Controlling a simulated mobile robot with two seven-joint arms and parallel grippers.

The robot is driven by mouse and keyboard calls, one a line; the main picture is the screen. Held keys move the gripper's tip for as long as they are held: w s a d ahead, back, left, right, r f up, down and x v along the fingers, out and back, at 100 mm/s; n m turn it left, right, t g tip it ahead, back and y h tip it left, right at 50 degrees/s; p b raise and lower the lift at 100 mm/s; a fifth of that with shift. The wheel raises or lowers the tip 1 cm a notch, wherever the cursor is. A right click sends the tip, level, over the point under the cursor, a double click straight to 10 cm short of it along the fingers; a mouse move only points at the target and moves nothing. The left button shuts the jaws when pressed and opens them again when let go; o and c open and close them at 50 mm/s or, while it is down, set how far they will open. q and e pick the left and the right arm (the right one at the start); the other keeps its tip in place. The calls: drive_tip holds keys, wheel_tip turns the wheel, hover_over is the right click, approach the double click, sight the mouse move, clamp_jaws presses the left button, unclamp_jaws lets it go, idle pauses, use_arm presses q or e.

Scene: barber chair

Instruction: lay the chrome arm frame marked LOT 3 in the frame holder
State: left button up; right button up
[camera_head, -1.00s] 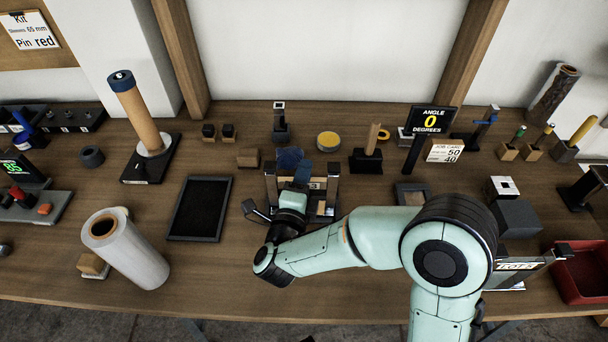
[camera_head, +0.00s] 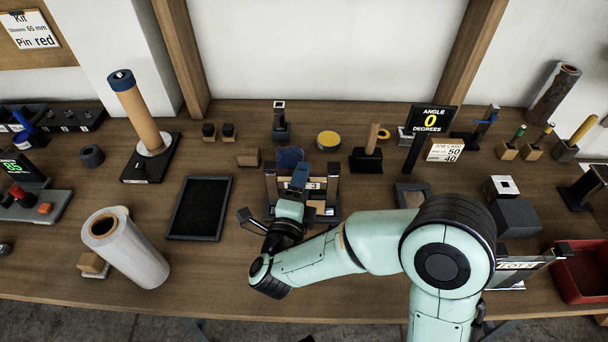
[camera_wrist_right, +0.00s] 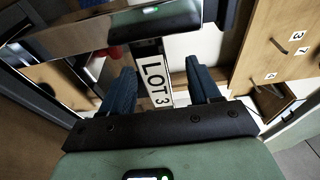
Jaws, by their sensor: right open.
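The chrome arm frame marked LOT 3 (camera_head: 333,190) stands upright in the middle of the bench in the head view, its label partly hidden by my gripper. In the right wrist view its white LOT 3 plate (camera_wrist_right: 157,82) shows between my fingers. My right gripper (camera_head: 299,176) is at the near side of this frame; its two blue fingers (camera_wrist_right: 164,80) are apart, one on each side of the plate. I cannot tell whether they touch it. I cannot make out for sure which thing is the frame holder. My left gripper is not in view.
Left of the frame lies a dark flat tray (camera_head: 200,208). A second chrome piece with a LOT plate (camera_head: 517,266) and a red bin (camera_head: 582,272) are at the right. A wrapped roll (camera_head: 128,248) stands at the front left.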

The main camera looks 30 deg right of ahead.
drive_tip(key=v, duration=1.1)
drive_tip(key=shift+s+r, duration=0.1)
drive_tip(key=shift+r, duration=0.05)
